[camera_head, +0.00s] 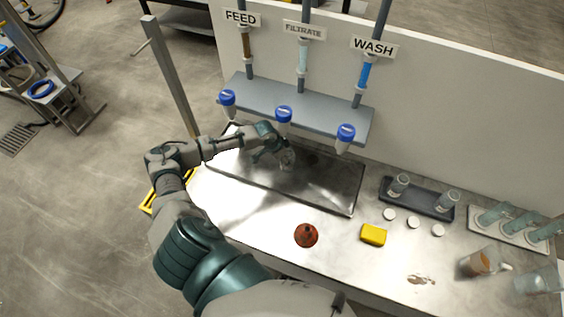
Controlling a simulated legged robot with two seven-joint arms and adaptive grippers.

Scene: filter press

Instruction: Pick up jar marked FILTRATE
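The FILTRATE sign (305,30) hangs on the white back panel above the middle tube and the middle blue-capped valve (283,113). A small clear glass jar (288,159) stands over the dark tray below that valve; any marking on it is too small to read. My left gripper (268,151) is at the jar's left side, its dark fingers close to or touching the glass. I cannot tell whether the fingers are closed on it. My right gripper is out of view.
The dark tray (335,203) lies under the grey valve shelf (325,115). A black tray (428,211) holds two jars; more glassware stands at far right.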

